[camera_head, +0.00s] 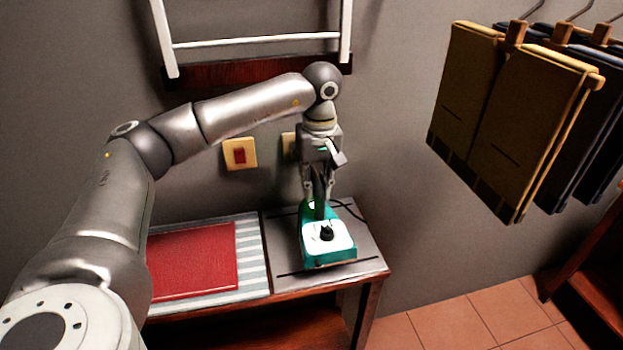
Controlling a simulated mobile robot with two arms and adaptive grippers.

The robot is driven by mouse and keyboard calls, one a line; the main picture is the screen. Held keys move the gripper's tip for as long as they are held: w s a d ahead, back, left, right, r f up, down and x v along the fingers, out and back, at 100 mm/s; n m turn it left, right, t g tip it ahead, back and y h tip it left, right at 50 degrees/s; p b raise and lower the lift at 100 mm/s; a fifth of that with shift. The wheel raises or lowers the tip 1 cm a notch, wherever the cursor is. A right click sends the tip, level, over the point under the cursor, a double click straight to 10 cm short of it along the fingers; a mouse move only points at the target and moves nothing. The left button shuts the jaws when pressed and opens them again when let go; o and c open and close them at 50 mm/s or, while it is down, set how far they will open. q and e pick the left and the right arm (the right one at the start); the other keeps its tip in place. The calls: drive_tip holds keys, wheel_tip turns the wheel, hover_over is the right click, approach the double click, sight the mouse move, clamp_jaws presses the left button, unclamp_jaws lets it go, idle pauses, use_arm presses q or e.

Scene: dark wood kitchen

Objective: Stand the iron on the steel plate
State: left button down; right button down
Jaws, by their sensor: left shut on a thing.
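The iron (316,257) is teal green with a white top and a dark knob. It is at the steel plate (365,266), the grey plate on the right part of the table. I cannot tell whether its base touches the plate. My left gripper (318,196) points down and is shut on the iron's handle at the far end. The fingers partly hide the handle. A dark cord runs from the iron to the right. My right gripper is not in view.
A wall switch (240,153) and a white rack (255,42) are behind. Trousers (530,120) hang at the right. The tiled floor (470,315) is clear.

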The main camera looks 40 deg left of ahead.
use_arm(q)
drive_tip(key=shift+w+f, duration=0.25)
drive_tip(key=shift+w, duration=0.1)
drive_tip(key=shift+w+a+f+p, duration=0.1)
drive_tip(key=shift+f+p, duration=0.3)
drive_tip(key=shift+f, duration=1.3)
drive_tip(key=shift+f, duration=0.1)
drive_tip(key=c, duration=1.3)
unclamp_jaws()
drive_tip(key=shift+f, duration=0.1)
drive_tip(key=r+b, duration=0.1)
drive_tip(key=r, duration=1.1)
drive_tip(key=shift+d+r, duration=0.15)
drive_tip(key=shift+d, duration=0.05)
